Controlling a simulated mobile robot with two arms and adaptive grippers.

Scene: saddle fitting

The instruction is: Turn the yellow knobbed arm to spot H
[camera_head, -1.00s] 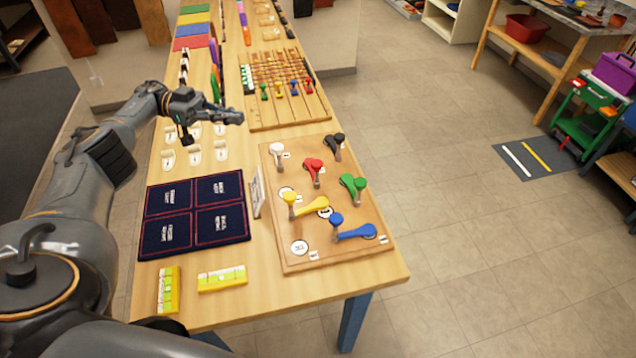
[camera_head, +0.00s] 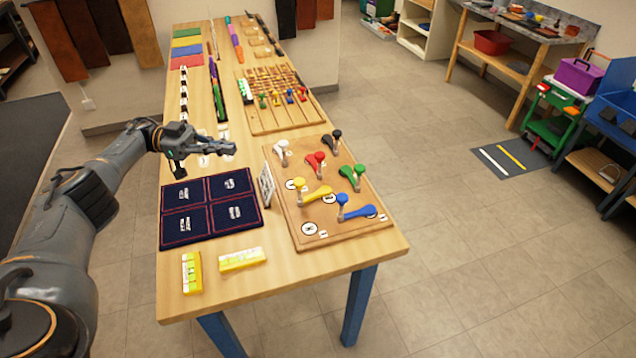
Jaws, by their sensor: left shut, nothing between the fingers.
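The yellow knobbed arm (camera_head: 317,193) lies on the wooden board (camera_head: 345,236) on the table. Its raised knob (camera_head: 299,184) is at its left end, and the arm points right and slightly up. A round white spot (camera_head: 309,229) lies below it near the board's lower left corner; its letter is too small to read surely. Other white spots lie near the yellow arm, partly hidden. My left gripper (camera_head: 226,148) is shut and empty, above the table to the upper left of the board, apart from the yellow arm. My right gripper is not in view.
White (camera_head: 282,151), red (camera_head: 317,163), green (camera_head: 354,176) and blue (camera_head: 357,211) knobbed arms share the board. An upright card (camera_head: 267,185) stands at its left edge. A dark blue mat (camera_head: 208,210) and yellow-green blocks (camera_head: 242,259) lie left.

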